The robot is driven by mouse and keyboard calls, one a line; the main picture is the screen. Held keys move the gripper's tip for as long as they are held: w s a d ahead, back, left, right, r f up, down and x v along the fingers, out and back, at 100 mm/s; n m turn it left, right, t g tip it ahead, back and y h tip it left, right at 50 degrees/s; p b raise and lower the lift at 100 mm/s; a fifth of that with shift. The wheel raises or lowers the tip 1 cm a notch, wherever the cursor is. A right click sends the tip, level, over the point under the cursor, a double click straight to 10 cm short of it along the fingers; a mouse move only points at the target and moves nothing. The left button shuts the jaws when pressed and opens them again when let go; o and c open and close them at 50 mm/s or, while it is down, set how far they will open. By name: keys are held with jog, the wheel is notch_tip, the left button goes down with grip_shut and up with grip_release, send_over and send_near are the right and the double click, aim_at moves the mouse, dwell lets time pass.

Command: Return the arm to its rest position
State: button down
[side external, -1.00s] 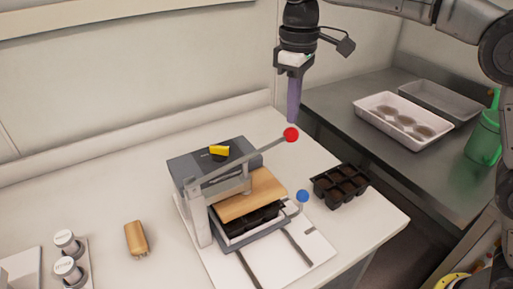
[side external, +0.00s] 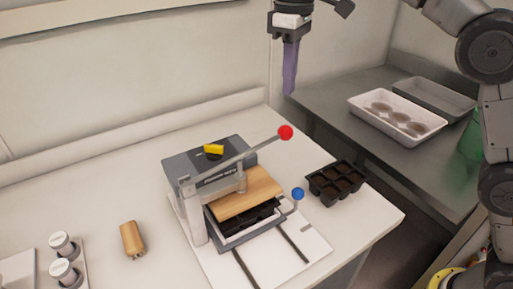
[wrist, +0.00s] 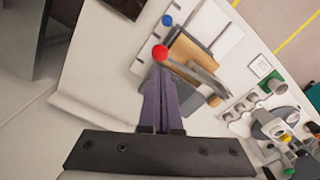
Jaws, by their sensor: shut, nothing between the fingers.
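My gripper (side external: 289,92) hangs in the air above the back right of the white bench, with its purple fingers shut and nothing between them. In the wrist view the fingers (wrist: 160,72) are together and point past a red knob. The press (side external: 212,170) stands on the bench below and left of my gripper. Its lever ends in a red knob (side external: 285,132), which is clear of my fingers.
A black cell tray (side external: 336,182) lies right of the press, near a blue knob (side external: 298,193). A wooden block (side external: 132,239) and white-capped jars (side external: 62,245) are at the left. A white tray (side external: 364,107) and a grey tray (side external: 435,97) sit on the metal side table.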

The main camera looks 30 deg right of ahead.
jog(key=s+d+r+m+t, duration=0.1)
jog(key=s+d+r, duration=0.2)
jog(key=s+d, duration=0.35)
jog(key=s+d+r+m+t, duration=0.2)
jog(key=s+d+r, duration=0.25)
jog(key=s, duration=0.35)
jog(key=s+d+f+m+t, duration=0.1)
jog(key=s+d+f, duration=0.1)
jog(key=s+f, duration=0.4)
jog(key=s+d+f+m+t, duration=0.1)
jog(key=s+d+f+m, duration=0.1)
jog(key=s+f, duration=0.5)
jog(key=shift+d+f+t, duration=0.3)
jog(key=shift+d+f, duration=0.2)
jog(key=shift+f, duration=2.75)
